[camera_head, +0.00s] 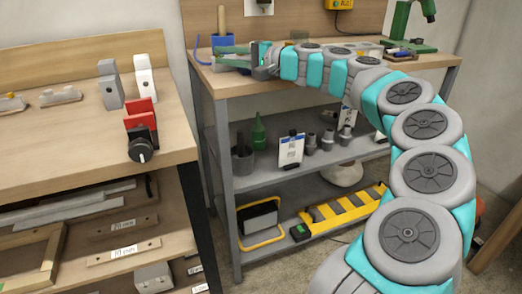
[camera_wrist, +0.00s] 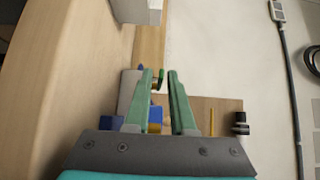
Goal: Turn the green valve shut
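My gripper (camera_head: 228,55) is stretched out at the left end of the far workbench in the head view, its green fingers pointing left. In the wrist view my gripper (camera_wrist: 160,76) has its two green fingers apart, with a gap between the tips. A small green part (camera_wrist: 157,82), perhaps the green valve's handle, shows in that gap, close to the left fingertip; I cannot tell whether they touch. Blue and yellow parts (camera_wrist: 155,116) show lower between the fingers. The valve's body is mostly hidden, and its handle's angle is unclear.
A blue object with an upright wooden handle (camera_head: 222,40) stands by my fingers. A green microscope-like stand (camera_head: 410,35) is at the bench's right. The near wooden bench (camera_head: 60,125) holds grey blocks and a red clamp (camera_head: 140,120). Shelves below the far bench hold bottles and boxes.

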